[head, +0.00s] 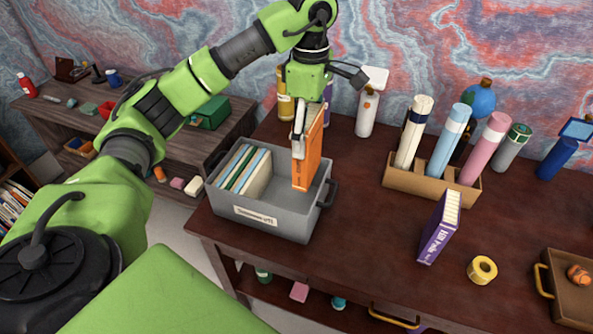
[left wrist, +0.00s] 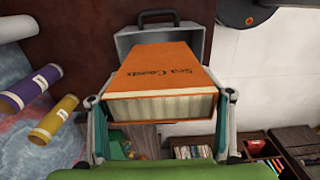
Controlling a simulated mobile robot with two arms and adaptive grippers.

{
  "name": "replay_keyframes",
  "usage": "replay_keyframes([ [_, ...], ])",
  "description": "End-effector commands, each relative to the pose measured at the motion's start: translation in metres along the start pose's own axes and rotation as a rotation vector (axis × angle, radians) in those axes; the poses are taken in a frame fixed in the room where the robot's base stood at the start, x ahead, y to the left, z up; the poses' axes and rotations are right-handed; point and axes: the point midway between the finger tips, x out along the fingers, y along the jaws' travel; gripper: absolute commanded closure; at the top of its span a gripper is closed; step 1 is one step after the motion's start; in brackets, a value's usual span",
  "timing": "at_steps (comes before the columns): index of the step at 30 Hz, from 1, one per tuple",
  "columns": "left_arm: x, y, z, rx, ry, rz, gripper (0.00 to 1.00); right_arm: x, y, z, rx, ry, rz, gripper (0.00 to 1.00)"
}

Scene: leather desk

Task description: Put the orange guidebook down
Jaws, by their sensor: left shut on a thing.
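The orange guidebook (head: 309,158) is upright, with its lower end within the outline of a grey bin (head: 265,222) on the desk. My left gripper (head: 299,140) is shut on it from above. In the left wrist view the orange guidebook (left wrist: 165,70) fills the space between the two fingers, its page edge towards me and the words "Sea Coasts" on its cover. The grey bin (left wrist: 190,30) shows behind it. Whether the book touches the bin floor cannot be seen. My right gripper is not in view.
Several books (head: 243,168) stand at the left of the bin; its right part is free. A purple book (head: 440,228) stands upright on the desk, near a yellow tape roll (head: 482,270). A cardboard holder (head: 430,187) carries rolled tubes. Bottles stand behind the bin.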

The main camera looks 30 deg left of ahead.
Motion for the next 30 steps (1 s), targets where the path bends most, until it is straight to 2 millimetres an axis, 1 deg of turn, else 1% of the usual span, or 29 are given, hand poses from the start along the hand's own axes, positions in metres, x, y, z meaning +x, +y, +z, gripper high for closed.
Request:
replay_keyframes([
  [1,0.012,-0.001,0.001,0.001,-0.002,-0.004,0.62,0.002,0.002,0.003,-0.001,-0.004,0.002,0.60],
  [6,0.045,-0.002,0.000,0.000,-0.002,-0.005,0.62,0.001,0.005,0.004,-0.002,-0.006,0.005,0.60],
  [8,0.058,-0.002,0.000,-0.001,0.000,-0.005,0.62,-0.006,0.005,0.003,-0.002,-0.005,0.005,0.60],
  [9,0.067,-0.002,-0.001,-0.001,0.001,-0.003,0.62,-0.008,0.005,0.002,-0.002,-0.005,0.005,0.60],
  [12,0.086,-0.001,0.000,-0.001,0.000,-0.002,0.62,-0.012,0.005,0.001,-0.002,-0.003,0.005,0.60],
  [15,0.098,-0.001,0.000,-0.002,-0.001,0.000,0.62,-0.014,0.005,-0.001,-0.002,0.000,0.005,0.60],
  [22,0.115,-0.001,0.000,-0.002,-0.001,-0.001,0.62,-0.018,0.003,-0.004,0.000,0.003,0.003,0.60],
  [27,0.138,-0.001,0.000,-0.002,0.000,-0.001,0.62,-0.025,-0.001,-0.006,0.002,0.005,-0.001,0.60],
  [30,0.143,0.000,0.000,-0.002,-0.001,0.002,0.62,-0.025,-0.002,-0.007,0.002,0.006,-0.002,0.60],
])
